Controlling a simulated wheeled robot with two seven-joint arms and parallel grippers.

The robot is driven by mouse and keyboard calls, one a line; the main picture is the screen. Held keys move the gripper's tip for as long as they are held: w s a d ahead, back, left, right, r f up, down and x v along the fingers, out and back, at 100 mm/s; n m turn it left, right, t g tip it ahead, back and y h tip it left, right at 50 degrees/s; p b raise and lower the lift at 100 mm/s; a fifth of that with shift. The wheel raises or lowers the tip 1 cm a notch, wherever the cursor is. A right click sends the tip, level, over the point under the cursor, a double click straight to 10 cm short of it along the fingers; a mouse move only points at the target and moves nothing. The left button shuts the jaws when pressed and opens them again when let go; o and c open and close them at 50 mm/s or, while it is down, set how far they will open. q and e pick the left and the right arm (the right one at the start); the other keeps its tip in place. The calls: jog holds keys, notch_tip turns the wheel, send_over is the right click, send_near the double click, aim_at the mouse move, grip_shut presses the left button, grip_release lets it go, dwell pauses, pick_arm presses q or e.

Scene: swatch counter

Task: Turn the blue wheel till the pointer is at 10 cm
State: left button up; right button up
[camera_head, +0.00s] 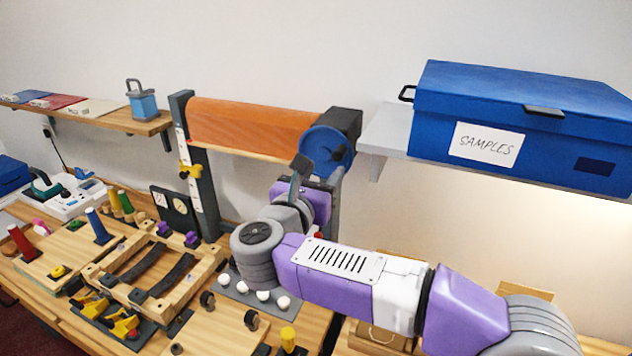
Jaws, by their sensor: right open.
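The blue wheel (322,148) sits at the right end of a roller carrying orange cloth (250,125). A yellow pointer (190,170) is on the white scale strip (181,142) of the grey post at the roller's left end. The scale's figures are too small to read, so I cannot tell the pointer's value. My right gripper (300,168) is open just below and left of the wheel, in front of its lower edge. I cannot tell whether it touches the wheel. My left gripper is not in view.
A blue SAMPLES box (485,115) stands on a grey shelf (385,130) at the right. A wooden shelf (120,122) holds swatches and a light-blue weight-like object (142,104). The counter below is crowded with wooden fixtures (150,272), clamps and knobs.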

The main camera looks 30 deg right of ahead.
aim_at(336, 158)
jog(key=p+x, duration=0.2)
jog(key=x, duration=0.1)
jog(key=p+x, duration=0.1)
jog(key=shift+d+r, duration=0.3)
jog(key=shift+d, duration=0.1)
jog(key=shift+w+d+f+b, duration=0.25)
jog(key=shift+w+d+b, duration=0.15)
jog(key=shift+b, duration=0.15)
jog(key=shift+w+d+r, duration=0.1)
jog(key=shift+w+d, duration=0.1)
jog(key=shift+d, duration=0.25)
jog(key=shift+w+d+b, duration=0.15)
jog(key=shift+w+b, duration=0.1)
jog(key=shift+b, duration=0.05)
jog(key=shift+c, duration=0.5)
